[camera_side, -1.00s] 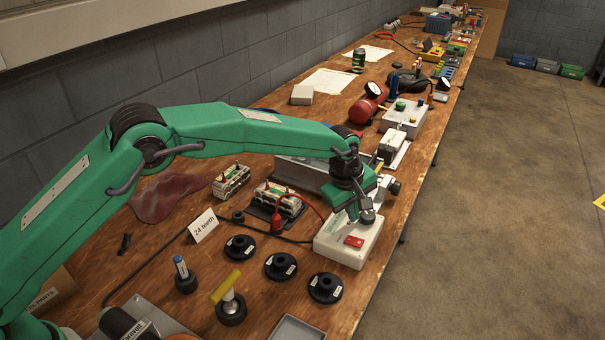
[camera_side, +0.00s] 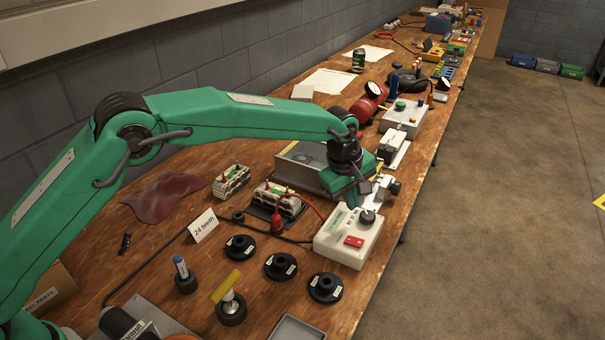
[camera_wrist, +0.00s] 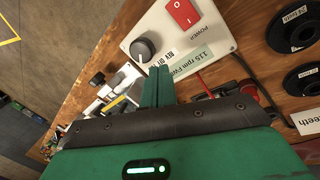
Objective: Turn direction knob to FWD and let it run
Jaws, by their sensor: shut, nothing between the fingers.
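The control box (camera_side: 335,250) is white and sits near the bench's front edge. It also shows in the wrist view (camera_wrist: 215,33). Its dark round direction knob (camera_side: 367,216) stands clear in the side view and also shows in the wrist view (camera_wrist: 145,47). A small white mark shows on the knob, but I cannot tell which setting it points to. A red POWER switch (camera_wrist: 184,12) and a green label reading 115 rpm FWD (camera_wrist: 192,62) are on the box. My gripper (camera_wrist: 158,72) is shut and empty, its tips beside the knob and apart from it.
Black gear discs (camera_side: 281,266) lie left of the box. A red lead runs from a red plug (camera_side: 277,222). A grey metal housing (camera_side: 300,165) is behind the box. The floor to the right is open.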

